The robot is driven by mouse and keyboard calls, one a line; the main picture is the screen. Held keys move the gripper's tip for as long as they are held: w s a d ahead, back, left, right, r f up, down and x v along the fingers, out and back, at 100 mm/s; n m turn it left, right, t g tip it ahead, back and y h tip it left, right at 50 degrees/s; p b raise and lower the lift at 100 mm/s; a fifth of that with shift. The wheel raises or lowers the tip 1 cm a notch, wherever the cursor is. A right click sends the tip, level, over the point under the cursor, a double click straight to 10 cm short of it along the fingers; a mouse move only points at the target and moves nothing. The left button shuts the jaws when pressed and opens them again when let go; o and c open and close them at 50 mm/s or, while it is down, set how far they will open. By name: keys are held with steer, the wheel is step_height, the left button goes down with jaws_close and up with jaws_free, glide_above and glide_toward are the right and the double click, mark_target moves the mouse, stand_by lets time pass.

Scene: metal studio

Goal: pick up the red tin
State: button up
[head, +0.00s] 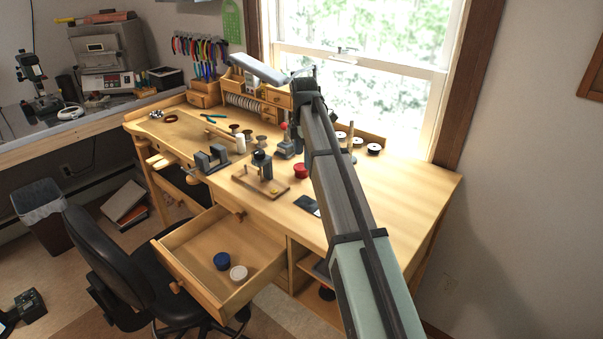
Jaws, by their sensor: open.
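The red tin (302,171) is a small, low, round tin standing on the wooden workbench (402,190), just left of my arm. Its whole top shows, and nothing holds it. My arm reaches from the bottom right up over the bench, and its dark far end is above and beyond the tin in the picture. The jaws of my gripper cannot be made out; the arm seems to hide them.
A small wooden board with a dark device (262,163) stands left of the tin. A dark flat piece (306,205) lies in front. Black-and-white round pieces (373,148) stand at the back. The bench's right is clear.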

mark_target(302, 166)
steer(key=shift+w+a+f, duration=0.15)
steer(key=shift+f, duration=1.2)
steer(key=shift+w+a+f, duration=0.1)
steer(key=shift+f, duration=1.2)
steer(key=shift+c, duration=0.4)
steer(key=c, duration=1.1)
